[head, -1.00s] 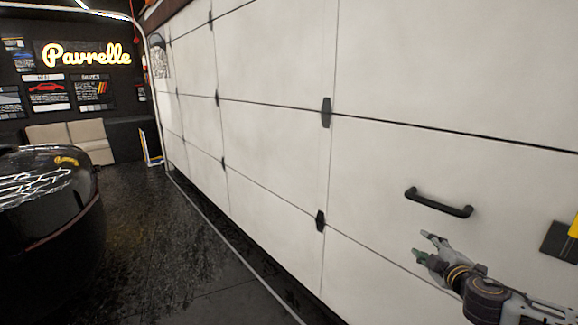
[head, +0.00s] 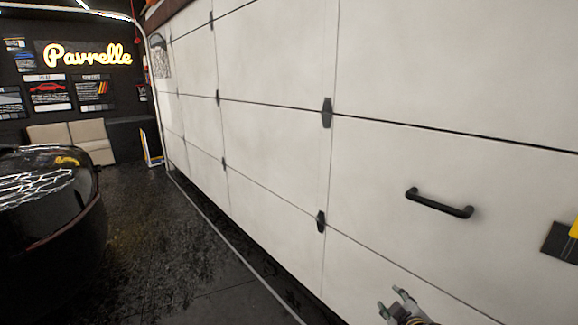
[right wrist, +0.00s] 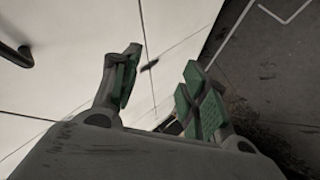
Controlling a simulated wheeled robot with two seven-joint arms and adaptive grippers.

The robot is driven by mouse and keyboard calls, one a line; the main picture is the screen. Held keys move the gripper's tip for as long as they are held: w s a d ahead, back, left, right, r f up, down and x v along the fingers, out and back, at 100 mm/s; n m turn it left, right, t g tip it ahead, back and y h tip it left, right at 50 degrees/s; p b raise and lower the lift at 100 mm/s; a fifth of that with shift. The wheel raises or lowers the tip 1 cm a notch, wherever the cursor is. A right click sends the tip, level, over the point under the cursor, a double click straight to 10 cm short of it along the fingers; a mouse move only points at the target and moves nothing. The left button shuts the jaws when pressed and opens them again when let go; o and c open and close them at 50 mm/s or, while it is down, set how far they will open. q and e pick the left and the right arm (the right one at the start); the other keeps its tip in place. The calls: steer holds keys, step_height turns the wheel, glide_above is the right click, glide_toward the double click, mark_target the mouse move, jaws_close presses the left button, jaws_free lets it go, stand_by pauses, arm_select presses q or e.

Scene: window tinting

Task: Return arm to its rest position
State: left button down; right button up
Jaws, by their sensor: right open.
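My right gripper (head: 392,302) is at the bottom edge of the head view, below and left of the black door handle (head: 439,203). Its fingers with green pads also show in the right wrist view (right wrist: 160,88), spread apart with nothing between them. The handle is fixed to the white panelled garage door (head: 400,60) and stands apart from the gripper. Part of the handle shows at the left edge of the right wrist view (right wrist: 14,54). Most of my right arm is below the head view. My left gripper is not in view.
A glossy black car (head: 50,225) stands at the left. A beige seat (head: 70,142) is at the back under a lit sign. A black plate with a yellow part (head: 560,242) is at the right edge. The dark floor (head: 190,250) between car and door is clear.

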steer(key=s+a+f+m+g+y, duration=0.1)
steer(key=s+a+f+m+g, duration=0.2)
steer(key=s, duration=0.4)
steer(key=s+a+f+m+g, duration=0.1)
steer(key=s+f+g, duration=0.2)
steer(key=s+f, duration=0.3)
steer(key=s+a+f+m+g+y, duration=0.1)
steer(key=s+a+f+m+g, duration=0.15)
steer(key=s, duration=0.55)
step_height(320, 180, down, 32)
steer(key=s+f+g, duration=0.1)
steer(key=s, duration=0.2)
steer(key=s+d+f, duration=0.2)
steer(key=s+f, duration=0.8)
steer(key=s, duration=0.1)
steer(key=s+d+f+g, duration=0.1)
steer(key=s+d+f, duration=0.1)
steer(key=s+f, duration=0.7)
steer(key=shift+s+f+h, duration=0.3)
steer(key=shift+s+f, duration=0.1)
steer(key=shift+s, duration=0.65)
steer(key=shift+n+g, duration=0.25)
